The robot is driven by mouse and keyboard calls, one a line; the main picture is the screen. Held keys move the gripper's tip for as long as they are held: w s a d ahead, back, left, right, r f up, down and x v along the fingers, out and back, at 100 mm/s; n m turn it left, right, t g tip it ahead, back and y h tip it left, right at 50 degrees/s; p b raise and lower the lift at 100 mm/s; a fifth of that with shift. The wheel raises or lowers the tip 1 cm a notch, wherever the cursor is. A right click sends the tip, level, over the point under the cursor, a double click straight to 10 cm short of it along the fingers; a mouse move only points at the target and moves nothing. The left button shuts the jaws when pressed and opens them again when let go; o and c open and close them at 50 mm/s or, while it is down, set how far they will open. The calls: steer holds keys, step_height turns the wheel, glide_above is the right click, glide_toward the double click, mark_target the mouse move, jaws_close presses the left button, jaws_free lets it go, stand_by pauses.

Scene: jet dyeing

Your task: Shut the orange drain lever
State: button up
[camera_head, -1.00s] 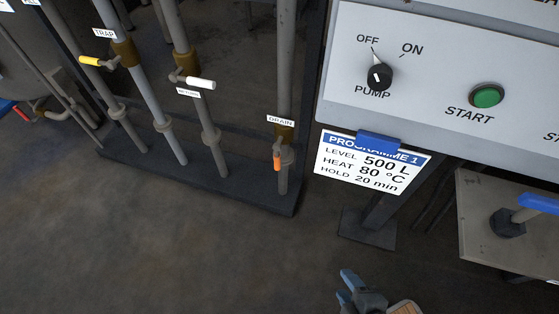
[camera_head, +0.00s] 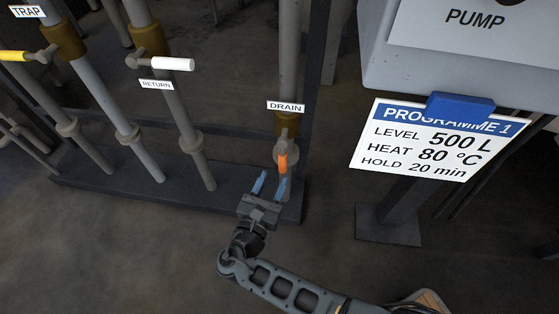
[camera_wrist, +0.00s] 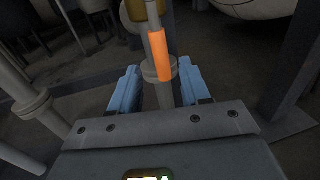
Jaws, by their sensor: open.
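The orange drain lever (camera_head: 282,162) hangs down along its vertical pipe, under the white DRAIN label (camera_head: 286,106). It also shows in the wrist view (camera_wrist: 160,56), pointing down and slightly tilted. My gripper (camera_head: 271,186) is open, with its blue fingers pointing at the drain pipe just below the lever's lower end. In the wrist view the fingers (camera_wrist: 158,90) are spread to the left and right of the pipe, and the lever's lower part appears between and beyond their tips. Nothing is held. I cannot tell whether a finger touches anything.
The white RETURN lever (camera_head: 172,64) and yellow TRAP lever (camera_head: 18,56) sit on pipes to the left, both roughly horizontal. A dark base rail (camera_head: 110,180) runs under the pipes. The programme card (camera_head: 430,142) hangs from the control panel at right. The floor in front is open.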

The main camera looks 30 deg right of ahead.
mark_target(281, 164)
steer(key=b+x, duration=0.1)
steer(key=x, duration=0.6)
steer(key=shift+w+d+b, duration=0.2)
steer(key=shift+d+b, duration=0.1)
jaws_close()
stand_by(0.4)
